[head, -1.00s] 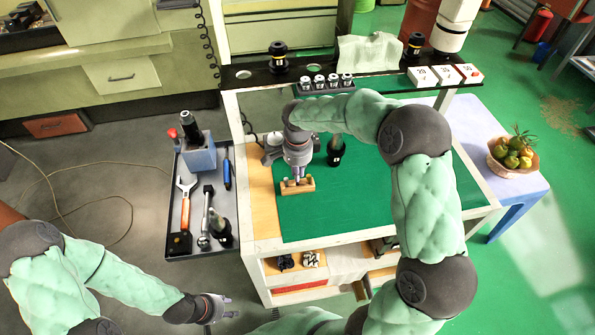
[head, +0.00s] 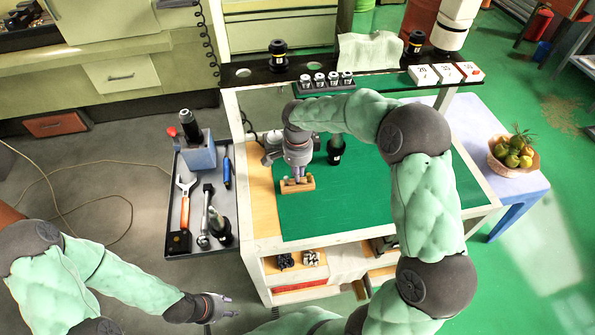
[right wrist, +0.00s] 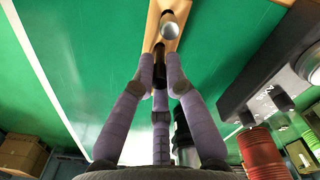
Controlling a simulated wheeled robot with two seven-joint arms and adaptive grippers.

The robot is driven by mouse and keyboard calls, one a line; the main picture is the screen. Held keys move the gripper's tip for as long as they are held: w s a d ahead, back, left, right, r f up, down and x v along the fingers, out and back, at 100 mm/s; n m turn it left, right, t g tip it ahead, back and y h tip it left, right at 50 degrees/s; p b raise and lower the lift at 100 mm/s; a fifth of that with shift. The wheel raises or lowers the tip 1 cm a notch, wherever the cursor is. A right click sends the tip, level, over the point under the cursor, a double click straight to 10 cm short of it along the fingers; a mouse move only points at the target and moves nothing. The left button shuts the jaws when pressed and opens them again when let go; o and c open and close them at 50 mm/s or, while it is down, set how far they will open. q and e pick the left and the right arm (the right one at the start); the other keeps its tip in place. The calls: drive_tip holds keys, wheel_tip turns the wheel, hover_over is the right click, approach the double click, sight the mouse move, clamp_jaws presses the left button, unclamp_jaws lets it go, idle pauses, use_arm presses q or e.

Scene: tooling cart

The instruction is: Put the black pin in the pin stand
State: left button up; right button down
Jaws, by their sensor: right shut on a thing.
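The pin stand (head: 298,186) is a small wooden block on the green mat, near its left edge. It also shows at the top of the right wrist view (right wrist: 153,38). A silver pin (right wrist: 170,27) stands in it. My right gripper (head: 298,173) points down over the stand, its fingers shut on the black pin (right wrist: 159,68). The pin's far end is at the stand's wood in the right wrist view; whether it is inside a hole cannot be told. My left gripper (head: 227,306) is open and empty, low and left of the cart.
A dark tool holder (head: 335,150) stands on the mat (head: 400,195) right of the gripper. A rack of several small silver parts (head: 327,82) and numbered white boxes (head: 445,73) line the back. A tool tray (head: 175,215) hangs at left. The mat's front is clear.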

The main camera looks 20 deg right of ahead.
drive_tip(key=shift+f+b, duration=0.35)
drive_tip(key=shift+f, duration=0.25)
idle(0.4)
idle(0.3)
drive_tip(key=c, duration=1.2)
unclamp_jaws()
wheel_tip(320, 180, up, 12)
drive_tip(key=shift+r, duration=0.1)
